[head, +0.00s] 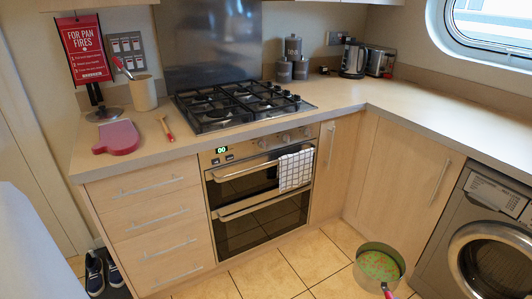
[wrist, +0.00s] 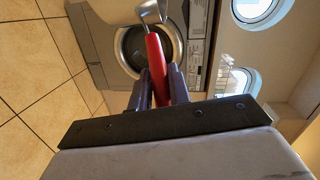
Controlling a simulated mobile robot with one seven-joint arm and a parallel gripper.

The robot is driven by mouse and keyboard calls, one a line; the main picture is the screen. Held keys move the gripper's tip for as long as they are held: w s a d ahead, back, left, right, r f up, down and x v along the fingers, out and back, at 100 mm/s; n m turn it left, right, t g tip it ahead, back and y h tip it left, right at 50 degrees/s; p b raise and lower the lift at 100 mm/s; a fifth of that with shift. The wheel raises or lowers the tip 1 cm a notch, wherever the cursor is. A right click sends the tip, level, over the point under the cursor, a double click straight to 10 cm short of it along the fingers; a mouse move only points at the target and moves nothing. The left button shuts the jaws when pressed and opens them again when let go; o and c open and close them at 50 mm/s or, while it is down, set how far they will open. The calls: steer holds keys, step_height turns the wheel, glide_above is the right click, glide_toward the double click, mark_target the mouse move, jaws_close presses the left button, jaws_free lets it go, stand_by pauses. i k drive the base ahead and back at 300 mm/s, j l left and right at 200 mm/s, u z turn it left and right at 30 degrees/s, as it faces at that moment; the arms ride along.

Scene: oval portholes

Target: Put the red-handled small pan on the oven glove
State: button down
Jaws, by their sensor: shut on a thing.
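The small pan (head: 361,281) is at the bottom right in the head view, in the air over the tiled floor. In the wrist view my gripper (wrist: 160,88) is shut on the red handle (wrist: 155,52), with a finger on each side. Only a little of the pan's grey metal (wrist: 148,12) shows there. The red oven glove (head: 117,138) lies flat on the left counter, far from the pan, with nothing on it.
A red-handled brush or utensil (head: 166,128) lies just right of the glove. The black gas hob (head: 240,105) is further right. A washing machine (head: 490,240) stands right of the pan.

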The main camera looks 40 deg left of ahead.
mark_target(115, 141)
steer(key=u, duration=0.45)
steer(key=l+u, duration=0.15)
steer(key=u, duration=0.75)
